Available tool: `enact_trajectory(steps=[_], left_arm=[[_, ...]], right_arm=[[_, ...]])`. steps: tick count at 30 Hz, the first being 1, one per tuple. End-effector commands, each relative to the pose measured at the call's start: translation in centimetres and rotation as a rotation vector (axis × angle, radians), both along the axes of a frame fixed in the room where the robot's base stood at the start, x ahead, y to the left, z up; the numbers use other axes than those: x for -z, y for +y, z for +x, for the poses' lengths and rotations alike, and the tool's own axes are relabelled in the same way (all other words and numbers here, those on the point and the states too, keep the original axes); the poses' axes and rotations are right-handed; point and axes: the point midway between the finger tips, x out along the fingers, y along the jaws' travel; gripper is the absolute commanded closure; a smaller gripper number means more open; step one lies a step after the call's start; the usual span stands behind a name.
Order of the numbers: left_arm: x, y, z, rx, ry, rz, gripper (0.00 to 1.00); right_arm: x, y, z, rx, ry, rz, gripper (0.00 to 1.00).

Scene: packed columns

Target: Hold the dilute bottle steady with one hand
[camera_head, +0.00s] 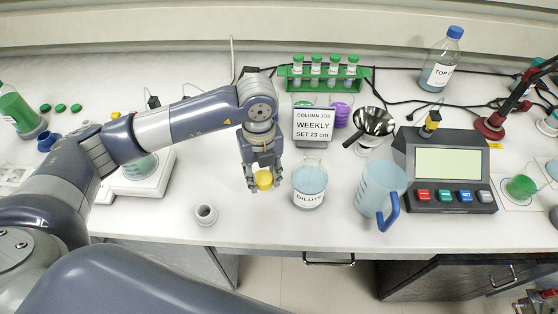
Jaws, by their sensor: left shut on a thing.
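The dilute bottle (309,187) stands upright on the bench near its front edge. It is clear with pale blue contents and a label reading DILUTE. My left gripper (263,181) points down just left of the bottle, apart from it. Its fingers are shut on a small round yellow piece (264,179), which looks like a cap or stopper. Nothing is gripping the bottle. My right gripper is not in view.
A sign (314,124) reading COLUMN JOB WEEKLY SET 23 cm stands behind the bottle. A blue-handled jug (380,187) is to its right, near a grey device (447,165). A small white ring-like piece (206,214) lies left at the front. A green tube rack (325,72) stands behind.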

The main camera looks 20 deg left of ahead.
Motion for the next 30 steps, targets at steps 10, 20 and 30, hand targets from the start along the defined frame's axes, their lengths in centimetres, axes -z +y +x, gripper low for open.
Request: enact_trajectory(steps=[10, 20, 30], left_arm=[[0.4, -1.1, 6.1, 0.0, 0.0, -0.001, 0.93], [2.7, -1.1, 6.8, 0.001, 0.004, 0.002, 0.93], [4.2, -1.1, 6.9, 0.002, -0.001, 0.0, 0.93]], right_arm=[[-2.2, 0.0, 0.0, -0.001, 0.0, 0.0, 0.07], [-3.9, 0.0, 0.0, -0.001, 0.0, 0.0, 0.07], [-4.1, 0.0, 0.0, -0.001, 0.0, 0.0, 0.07]])
